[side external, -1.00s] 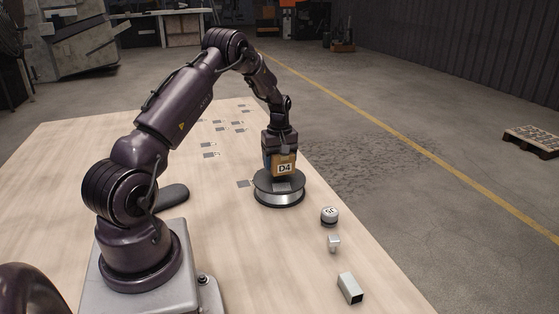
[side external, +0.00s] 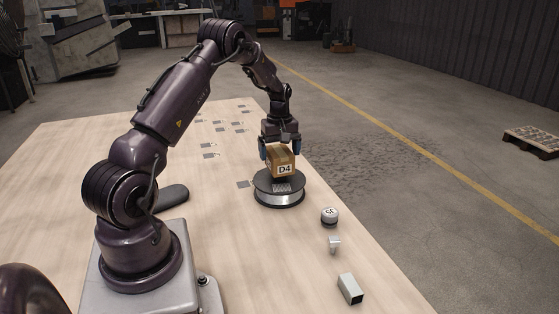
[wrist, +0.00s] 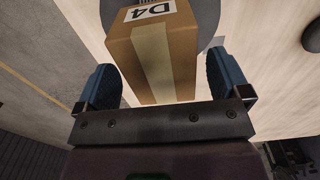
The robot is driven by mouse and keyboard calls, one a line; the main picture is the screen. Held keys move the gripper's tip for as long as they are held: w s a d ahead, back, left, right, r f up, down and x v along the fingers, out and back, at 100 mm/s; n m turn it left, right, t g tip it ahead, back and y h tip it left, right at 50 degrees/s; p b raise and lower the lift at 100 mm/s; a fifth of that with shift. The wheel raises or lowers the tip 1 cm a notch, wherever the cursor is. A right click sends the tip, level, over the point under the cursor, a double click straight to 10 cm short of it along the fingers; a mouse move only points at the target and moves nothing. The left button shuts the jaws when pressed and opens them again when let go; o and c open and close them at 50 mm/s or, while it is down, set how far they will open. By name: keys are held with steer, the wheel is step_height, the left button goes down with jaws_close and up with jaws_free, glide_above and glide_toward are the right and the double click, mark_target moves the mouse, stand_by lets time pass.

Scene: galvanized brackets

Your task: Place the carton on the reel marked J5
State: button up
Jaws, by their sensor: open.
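The carton (side external: 281,164) is a small brown box with a D4 label. It stands on top of the reel (side external: 279,198), a round dark flanged spool with a silvery band. A label lies on the reel's top face, too small to read. My gripper (side external: 280,150) is open, with its blue-padded fingers on both sides of the carton's upper part. In the wrist view the carton (wrist: 156,60) sits between the fingers (wrist: 160,85), with gaps at both sides. Part of the reel (wrist: 208,28) shows behind the carton.
A round labelled cap (side external: 329,215), a small metal bracket (side external: 334,242) and a square metal tube (side external: 350,288) lie near the table's right edge. A dark oblong pad (side external: 172,197) lies left of the reel. Several flat grey tags (side external: 209,145) lie farther back.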

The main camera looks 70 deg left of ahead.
mark_target(280, 151)
step_height(280, 151, up, 8)
steer(key=shift+f, duration=0.1)
steer(key=s+d+r+m+t, duration=0.1)
steer(key=d+r+m, duration=0.3)
steer(key=d+r, duration=0.45)
steer(key=s+d+r+m+t, duration=0.15)
steer(key=d+r+m, duration=0.35)
steer(key=d, duration=0.7)
steer(key=s+d+r+m+t, duration=0.1)
steer(key=s+d+m+t, duration=0.2)
steer(key=s+d+m, duration=0.6)
steer(key=s+d, duration=0.4)
steer(key=d, duration=0.2)
steer(key=shift+s, duration=0.2)
